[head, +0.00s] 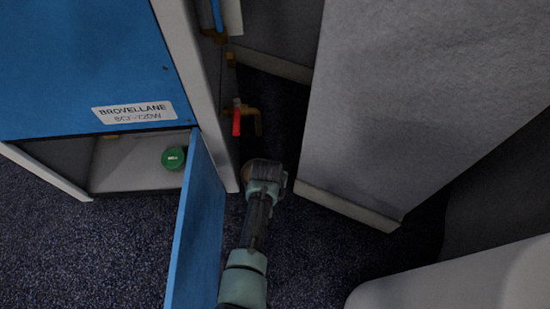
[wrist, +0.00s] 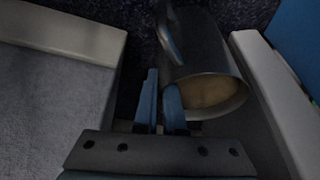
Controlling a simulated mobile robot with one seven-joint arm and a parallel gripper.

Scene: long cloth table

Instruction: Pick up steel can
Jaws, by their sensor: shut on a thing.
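The steel can (wrist: 203,48) shows in the wrist view as a dark grey metal cylinder lying tilted, with its open end toward me and a tan inside. A dark curved strip, perhaps a handle, runs along its left side. My gripper (wrist: 162,92) has two blue fingers close together at the can's left edge, shut on the can. The exact spot they grip is hard to make out. In the head view my arm reaches into the dark gap, and my gripper and the can are hidden there.
A blue cabinet (head: 80,60) stands left, its lower blue door (head: 197,225) open beside my arm. A green round object (head: 174,158) sits inside. A red-handled valve (head: 237,118) is just beyond my arm. A large grey panel (head: 410,100) closes off the right.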

